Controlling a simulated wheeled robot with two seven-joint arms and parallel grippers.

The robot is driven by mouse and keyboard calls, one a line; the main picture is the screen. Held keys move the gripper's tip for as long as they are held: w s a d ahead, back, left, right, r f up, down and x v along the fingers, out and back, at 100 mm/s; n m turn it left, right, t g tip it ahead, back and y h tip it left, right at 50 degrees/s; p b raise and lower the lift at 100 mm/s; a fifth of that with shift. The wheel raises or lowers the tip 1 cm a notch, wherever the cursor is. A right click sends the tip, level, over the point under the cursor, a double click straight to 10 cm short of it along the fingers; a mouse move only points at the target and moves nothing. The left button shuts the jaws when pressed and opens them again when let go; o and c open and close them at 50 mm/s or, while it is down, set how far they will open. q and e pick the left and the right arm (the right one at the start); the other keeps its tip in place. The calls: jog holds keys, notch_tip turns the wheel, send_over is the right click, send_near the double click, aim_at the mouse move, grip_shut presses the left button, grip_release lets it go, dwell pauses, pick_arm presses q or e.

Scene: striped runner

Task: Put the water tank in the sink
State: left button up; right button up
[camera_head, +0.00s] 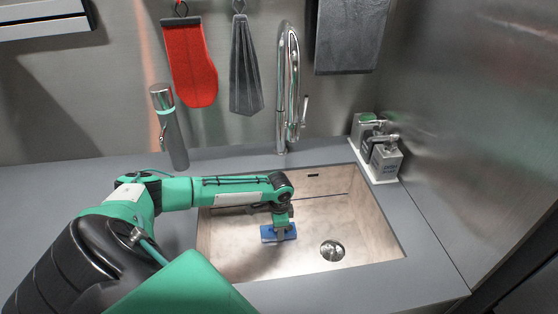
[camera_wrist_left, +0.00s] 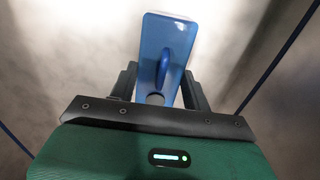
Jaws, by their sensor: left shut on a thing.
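The water tank (camera_head: 268,234) is a small blue, partly see-through box. My left gripper (camera_head: 280,229) is shut on it inside the outline of the sink (camera_head: 365,235). In the left wrist view the tank (camera_wrist_left: 165,50) sits between the two dark fingers of the left gripper (camera_wrist_left: 158,85), with its far end sticking out beyond them. The sink is a pale beige basin with a round drain (camera_head: 333,250) to the right of the tank. I cannot tell whether the tank touches the sink floor. My right gripper is not in view.
A tall chrome faucet (camera_head: 289,90) stands behind the sink. A grey cylindrical dispenser (camera_head: 170,128) stands at the back left, and two soap bottles (camera_head: 384,160) on a white tray at the back right. The grey counter (camera_head: 60,195) is clear at the left.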

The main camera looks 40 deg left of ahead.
pick_arm(q)
jog(key=o, duration=1)
notch_tip(320, 180, up, 12)
jog(key=shift+r+b, duration=0.1)
jog(key=shift+b, duration=0.5)
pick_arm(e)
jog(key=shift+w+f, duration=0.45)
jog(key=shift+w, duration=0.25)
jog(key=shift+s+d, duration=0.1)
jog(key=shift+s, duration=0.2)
